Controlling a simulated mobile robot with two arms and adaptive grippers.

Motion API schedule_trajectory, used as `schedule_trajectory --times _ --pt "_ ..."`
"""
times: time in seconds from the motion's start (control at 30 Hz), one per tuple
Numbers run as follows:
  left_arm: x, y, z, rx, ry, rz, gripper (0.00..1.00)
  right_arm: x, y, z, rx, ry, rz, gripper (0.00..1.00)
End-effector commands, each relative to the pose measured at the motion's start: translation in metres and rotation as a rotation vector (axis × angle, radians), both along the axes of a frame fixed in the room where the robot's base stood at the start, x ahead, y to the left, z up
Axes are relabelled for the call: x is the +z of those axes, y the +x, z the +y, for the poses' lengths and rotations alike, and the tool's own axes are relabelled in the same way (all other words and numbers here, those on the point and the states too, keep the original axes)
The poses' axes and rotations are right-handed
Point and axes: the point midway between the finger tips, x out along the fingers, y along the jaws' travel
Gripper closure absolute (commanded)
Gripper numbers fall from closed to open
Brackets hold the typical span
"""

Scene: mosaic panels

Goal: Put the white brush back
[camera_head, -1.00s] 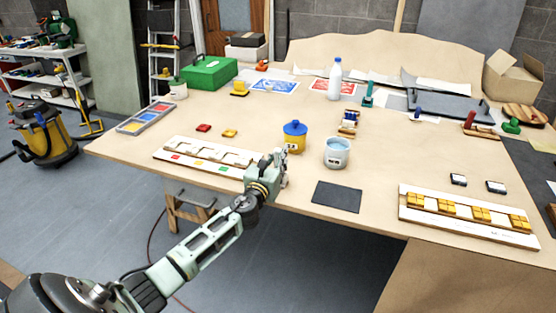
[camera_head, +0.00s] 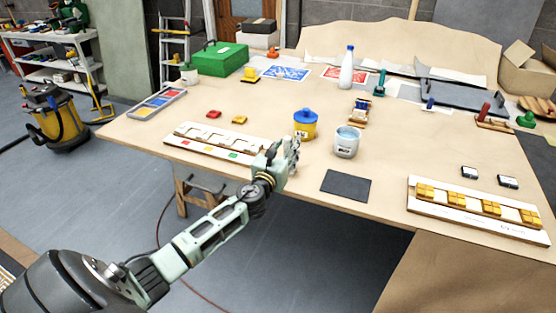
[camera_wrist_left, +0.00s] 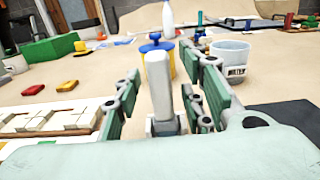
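My left gripper (camera_head: 284,158) is at the table's front edge, beside the white strip panel. In the left wrist view its green-padded fingers (camera_wrist_left: 165,105) stand apart. A pale, upright block-like piece with a grey base, which looks like the white brush (camera_wrist_left: 158,85), stands between them. I see narrow gaps on both sides of it; its lower end is hidden by my gripper. In the head view the brush cannot be told apart from the fingers. A yellow jar with a blue lid (camera_head: 305,128) and a light cup (camera_head: 346,143) stand beyond the gripper. My right gripper is not in view.
The white strip panel (camera_head: 205,146) lies left of my gripper. A dark flat mat (camera_head: 346,186) lies to the right, and a panel with yellow tiles (camera_head: 470,215) farther right. A white bottle (camera_head: 347,68) stands farther back. The table's middle left is mostly clear.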

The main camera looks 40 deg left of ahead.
Motion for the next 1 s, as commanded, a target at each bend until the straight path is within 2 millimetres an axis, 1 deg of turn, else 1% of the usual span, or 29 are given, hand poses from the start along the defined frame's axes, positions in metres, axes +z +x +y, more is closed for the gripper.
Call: schedule_trajectory --times 0.03,0.3,0.4,0.5,0.6,0.7,0.9,0.97,1.0 --pt "-0.001 -0.009 -0.002 -0.003 0.002 0.003 0.62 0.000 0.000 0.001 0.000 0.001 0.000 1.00" --pt "-0.003 -0.063 -0.015 -0.003 0.001 0.004 0.62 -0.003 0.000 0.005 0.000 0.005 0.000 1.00" --pt "-0.001 -0.080 -0.019 -0.003 0.001 0.003 0.62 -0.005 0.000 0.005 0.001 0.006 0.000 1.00" --pt "-0.002 -0.092 -0.022 -0.002 0.001 0.002 0.62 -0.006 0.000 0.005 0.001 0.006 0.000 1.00" --pt "-0.001 -0.100 -0.024 -0.002 0.000 0.002 0.62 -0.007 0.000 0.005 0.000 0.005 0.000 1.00" --pt "0.000 -0.103 -0.025 -0.001 0.000 0.001 0.62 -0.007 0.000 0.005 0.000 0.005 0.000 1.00" --pt "0.000 -0.104 -0.025 -0.001 -0.001 0.001 0.62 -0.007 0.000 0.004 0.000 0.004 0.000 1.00" --pt "-0.006 -0.105 -0.024 0.003 -0.019 0.010 0.62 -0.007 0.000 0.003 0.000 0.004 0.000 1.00" --pt "-0.016 -0.106 -0.022 0.009 -0.047 0.023 0.62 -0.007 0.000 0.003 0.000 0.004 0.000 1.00"
